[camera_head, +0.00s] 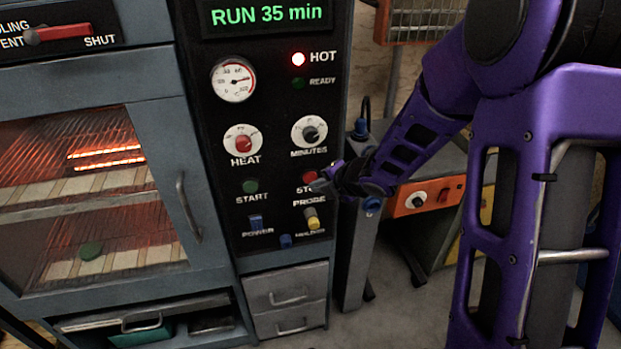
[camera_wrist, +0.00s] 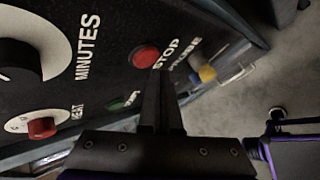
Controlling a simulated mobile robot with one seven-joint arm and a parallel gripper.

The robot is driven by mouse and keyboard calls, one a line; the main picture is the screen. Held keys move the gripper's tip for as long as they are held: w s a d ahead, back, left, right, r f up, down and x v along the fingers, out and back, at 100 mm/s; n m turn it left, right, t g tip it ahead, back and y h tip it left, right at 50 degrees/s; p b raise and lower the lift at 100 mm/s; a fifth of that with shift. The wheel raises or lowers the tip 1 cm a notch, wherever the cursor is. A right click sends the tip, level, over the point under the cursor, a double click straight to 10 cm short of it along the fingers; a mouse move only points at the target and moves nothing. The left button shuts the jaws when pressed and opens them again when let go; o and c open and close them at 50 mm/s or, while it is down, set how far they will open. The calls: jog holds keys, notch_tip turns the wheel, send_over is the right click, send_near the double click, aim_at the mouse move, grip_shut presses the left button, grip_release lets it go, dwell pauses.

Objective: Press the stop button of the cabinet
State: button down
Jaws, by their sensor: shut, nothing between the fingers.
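The cabinet has a black control panel (camera_head: 270,130) right of its glowing oven door. The red stop button (camera_head: 309,176) sits on the panel below the MINUTES dial, its label partly hidden by my gripper in the head view. It also shows in the wrist view as a round red button (camera_wrist: 145,57) beside the word STOP. My gripper (camera_head: 321,185) is shut and empty, just in front of the panel by the button. In the wrist view its fingertips (camera_wrist: 158,75) point just below the button; I cannot tell whether they touch it. The display (camera_head: 268,15) reads RUN 35 min and the HOT lamp (camera_head: 298,59) is lit red.
A green START button (camera_head: 250,186) is left of the stop button. The HEAT dial (camera_head: 243,142) and MINUTES dial (camera_head: 310,132) are above. An orange unit (camera_head: 428,197) stands right.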

jog(key=shift+w, duration=0.1)
dwell(0.6)
jog(key=shift+w+a, duration=0.1)
jog(key=shift+w, duration=0.2)
jog(key=shift+w+a, duration=0.1)
jog(key=shift+w, duration=0.25)
dwell(0.6)
jog(key=shift+s+d, duration=0.25)
jog(key=shift+s, duration=0.5)
jog(key=shift+s, duration=0.1)
jog(key=shift+s+d+b, duration=0.2)
jog(key=shift+s+b, duration=0.1)
jog(key=shift+s, duration=0.45)
jog(key=shift+s+d+b, duration=0.25)
jog(key=shift+s+b, duration=0.05)
jog(key=shift+s, duration=0.5)
jog(key=shift+s+d+b, duration=0.2)
jog(key=shift+s+b, duration=0.1)
jog(key=shift+s, duration=0.45)
